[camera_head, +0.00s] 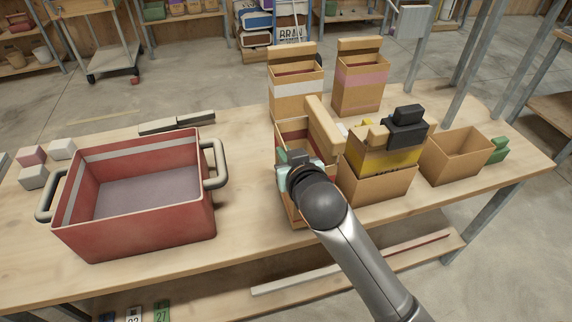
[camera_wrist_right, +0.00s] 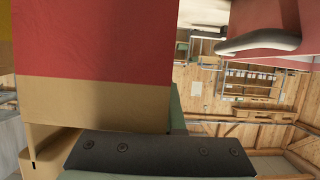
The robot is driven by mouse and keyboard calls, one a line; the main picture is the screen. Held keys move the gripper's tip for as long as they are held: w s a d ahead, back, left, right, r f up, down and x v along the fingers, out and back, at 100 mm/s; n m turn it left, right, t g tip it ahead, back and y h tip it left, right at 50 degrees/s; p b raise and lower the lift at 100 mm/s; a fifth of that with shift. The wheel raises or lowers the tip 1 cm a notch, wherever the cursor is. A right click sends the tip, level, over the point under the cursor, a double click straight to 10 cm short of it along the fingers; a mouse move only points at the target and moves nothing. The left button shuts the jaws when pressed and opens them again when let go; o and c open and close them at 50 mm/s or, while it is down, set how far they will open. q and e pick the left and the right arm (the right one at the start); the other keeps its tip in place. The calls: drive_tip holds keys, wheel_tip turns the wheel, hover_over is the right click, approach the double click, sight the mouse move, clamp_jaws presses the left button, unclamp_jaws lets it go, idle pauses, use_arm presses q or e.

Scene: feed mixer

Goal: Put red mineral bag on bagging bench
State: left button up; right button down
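A tan paper bag with a red band (camera_head: 291,130) stands upright near the front middle of the wooden bench (camera_head: 245,165). In the right wrist view, the same bag's red and tan face (camera_wrist_right: 95,85) fills the upper left. My right gripper (camera_head: 296,165) is at the bag's near side and its wrist hides much of the bag. One dark finger pad (camera_wrist_right: 160,155) lies across the bottom of the wrist view, close against the bag. The other finger is mostly hidden, so I cannot tell if the grip is closed. My left gripper is not in view.
A red tub (camera_head: 140,225) with grey handles stands on the left. A yellow-banded bag (camera_head: 385,160) is close on the right, with an open tan box (camera_head: 455,158) beyond. White-banded (camera_head: 297,88) and pink-banded (camera_head: 361,76) bags stand behind. Bench surface is bare between tub and bag.

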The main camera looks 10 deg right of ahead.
drive_tip(key=shift+f, duration=1.45)
drive_tip(key=shift+f, duration=0.1)
drive_tip(key=c, duration=1.1)
unclamp_jaws()
drive_tip(key=shift+o, duration=0.2)
drive_tip(key=shift+r, duration=0.2)
